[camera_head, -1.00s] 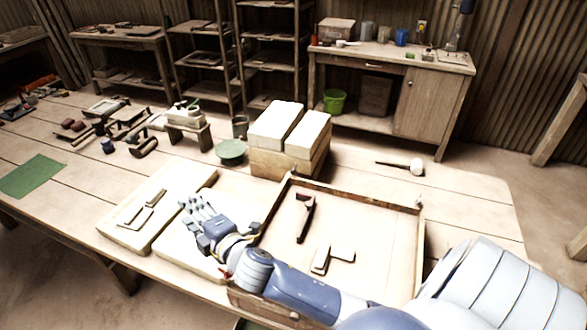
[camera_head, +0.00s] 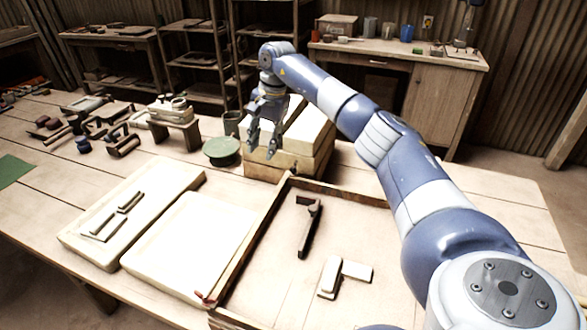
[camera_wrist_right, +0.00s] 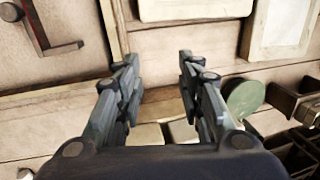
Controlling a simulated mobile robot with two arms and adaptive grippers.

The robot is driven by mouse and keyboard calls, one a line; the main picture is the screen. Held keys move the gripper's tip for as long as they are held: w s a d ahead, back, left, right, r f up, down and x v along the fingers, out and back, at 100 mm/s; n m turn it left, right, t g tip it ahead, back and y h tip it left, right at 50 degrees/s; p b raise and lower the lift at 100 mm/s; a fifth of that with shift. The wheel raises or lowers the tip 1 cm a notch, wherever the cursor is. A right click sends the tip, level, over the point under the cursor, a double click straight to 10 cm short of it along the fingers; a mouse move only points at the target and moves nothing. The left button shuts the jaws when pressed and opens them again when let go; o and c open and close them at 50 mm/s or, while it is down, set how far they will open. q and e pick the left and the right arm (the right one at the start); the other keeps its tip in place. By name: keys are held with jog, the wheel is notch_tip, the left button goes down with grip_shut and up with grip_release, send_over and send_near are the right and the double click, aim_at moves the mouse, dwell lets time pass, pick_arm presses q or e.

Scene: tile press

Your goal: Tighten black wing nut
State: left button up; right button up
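I cannot make out a black wing nut in either view. My right gripper (camera_head: 261,153) points down, with its fingers spread and nothing between them. In the head view it appears in front of the stacked pale blocks (camera_head: 312,137), just right of the green round disc (camera_head: 222,151). In the right wrist view both fingers (camera_wrist_right: 157,64) are apart, with the bench and a wooden frame edge beyond them. The green disc (camera_wrist_right: 245,97) shows to the right there. My left gripper is not in view.
A shallow wooden frame (camera_head: 256,239) holds a dark L-shaped tool (camera_head: 309,228) and a pale L-shaped piece (camera_head: 345,272). A pale slab (camera_head: 190,245) and a board with small bars (camera_head: 150,185) lie left of it. Several tools crowd the bench's far left.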

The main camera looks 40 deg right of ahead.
notch_tip(320, 180, up, 2)
jog(key=g+h, duration=0.2)
send_over(294, 169)
notch_tip(294, 169, down, 10)
jog(key=shift+f, duration=0.1)
grip_shut()
